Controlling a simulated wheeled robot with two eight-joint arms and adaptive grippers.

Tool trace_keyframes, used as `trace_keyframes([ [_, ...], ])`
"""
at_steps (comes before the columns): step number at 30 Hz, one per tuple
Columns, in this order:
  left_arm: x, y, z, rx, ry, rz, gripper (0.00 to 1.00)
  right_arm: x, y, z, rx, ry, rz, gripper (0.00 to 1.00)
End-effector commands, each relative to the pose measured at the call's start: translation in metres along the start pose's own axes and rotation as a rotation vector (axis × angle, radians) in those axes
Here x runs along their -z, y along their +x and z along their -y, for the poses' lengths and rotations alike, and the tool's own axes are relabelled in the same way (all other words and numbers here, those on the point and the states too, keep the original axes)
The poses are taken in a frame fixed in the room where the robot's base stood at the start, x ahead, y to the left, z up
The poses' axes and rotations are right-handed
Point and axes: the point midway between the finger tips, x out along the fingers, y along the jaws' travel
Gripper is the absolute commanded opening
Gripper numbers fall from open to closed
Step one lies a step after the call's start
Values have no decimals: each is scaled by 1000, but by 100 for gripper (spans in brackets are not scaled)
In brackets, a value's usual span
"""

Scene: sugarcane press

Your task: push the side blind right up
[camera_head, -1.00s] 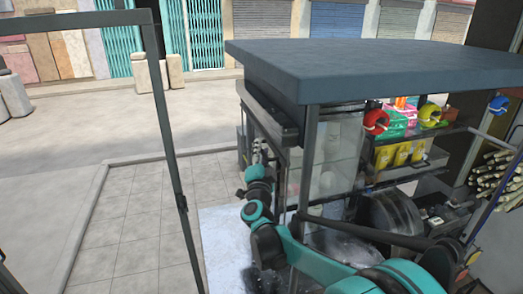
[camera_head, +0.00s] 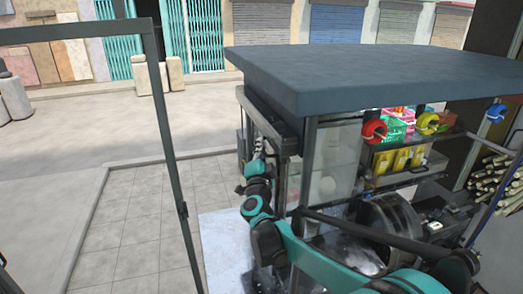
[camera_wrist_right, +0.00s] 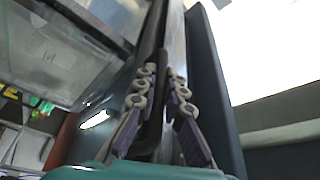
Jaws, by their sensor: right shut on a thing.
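The side blind right (camera_head: 268,122) shows as a long dark rolled bar under the left edge of the cart's roof. In the right wrist view it seems to be the dark strip (camera_wrist_right: 153,110) running between my fingers. My right gripper (camera_head: 259,147) is at the blind's lower side, left of the cart's corner post. In the wrist view the right gripper (camera_wrist_right: 160,76) has its two grey jointed fingers shut on the strip's edge. The fingertips are small and partly hidden in the head view. My left gripper does not show.
The cart's thick grey roof (camera_head: 390,75) overhangs the blind. A glass case (camera_head: 335,160), shelves with coloured goods and a dark drum (camera_head: 390,222) stand right of my arm. A grey post (camera_head: 168,120) rises at the left. The tiled floor (camera_head: 140,225) between is clear.

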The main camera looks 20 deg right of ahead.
Motion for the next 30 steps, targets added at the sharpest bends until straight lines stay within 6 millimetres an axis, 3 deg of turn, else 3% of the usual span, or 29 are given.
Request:
trace_keyframes([
  [2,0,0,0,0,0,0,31,3,2,3,2,-6,-9,0],
  [5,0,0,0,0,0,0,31,3,3,3,2,-6,-9,28],
  [6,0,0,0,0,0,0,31,3,2,3,2,-6,-8,31],
  [17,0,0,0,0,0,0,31,2,-4,2,2,-4,-5,31],
  [20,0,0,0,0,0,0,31,1,-18,2,2,-3,-4,31],
  [30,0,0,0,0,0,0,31,1,-90,2,3,-4,-5,31],
])
